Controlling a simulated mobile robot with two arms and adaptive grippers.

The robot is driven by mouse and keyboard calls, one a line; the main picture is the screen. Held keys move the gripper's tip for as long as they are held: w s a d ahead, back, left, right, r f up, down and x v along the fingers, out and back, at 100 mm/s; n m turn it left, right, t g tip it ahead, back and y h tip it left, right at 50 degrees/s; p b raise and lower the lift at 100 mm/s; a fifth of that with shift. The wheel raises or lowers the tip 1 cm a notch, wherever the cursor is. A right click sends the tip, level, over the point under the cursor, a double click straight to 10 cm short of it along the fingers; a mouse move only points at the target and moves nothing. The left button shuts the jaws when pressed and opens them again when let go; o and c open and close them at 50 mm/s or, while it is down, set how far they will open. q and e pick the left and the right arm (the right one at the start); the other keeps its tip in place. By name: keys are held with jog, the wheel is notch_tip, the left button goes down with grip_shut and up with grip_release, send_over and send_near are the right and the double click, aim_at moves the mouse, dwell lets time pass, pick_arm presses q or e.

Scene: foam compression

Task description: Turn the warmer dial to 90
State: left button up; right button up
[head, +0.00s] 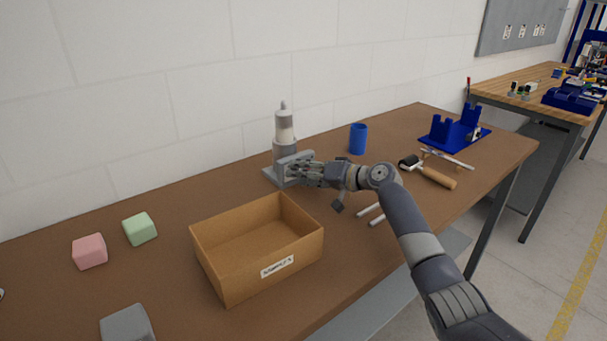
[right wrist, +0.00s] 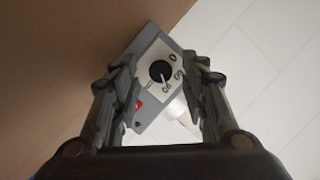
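The warmer (head: 284,135) is a grey base with an upright white-and-grey bottle shape, standing against the wall at the back of the table. In the right wrist view its dial (right wrist: 160,71) is a black knob on a white, numbered face plate, with a red spot (right wrist: 139,106) beside it. My right gripper (head: 290,168) is at the front of the warmer. In the right wrist view its fingers (right wrist: 164,80) are apart on either side of the dial, with nothing visibly gripped. The exact dial setting is too small to tell.
An open cardboard box (head: 258,247) stands in front of the warmer. Pink (head: 89,251), green (head: 139,229) and grey (head: 127,324) foam blocks lie to the left. A blue cup (head: 358,139), a roller (head: 428,172) and a blue stand (head: 455,130) are to the right.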

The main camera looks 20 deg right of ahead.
jog(key=v, duration=1.2)
jog(key=shift+d+f, duration=0.1)
dwell(0.4)
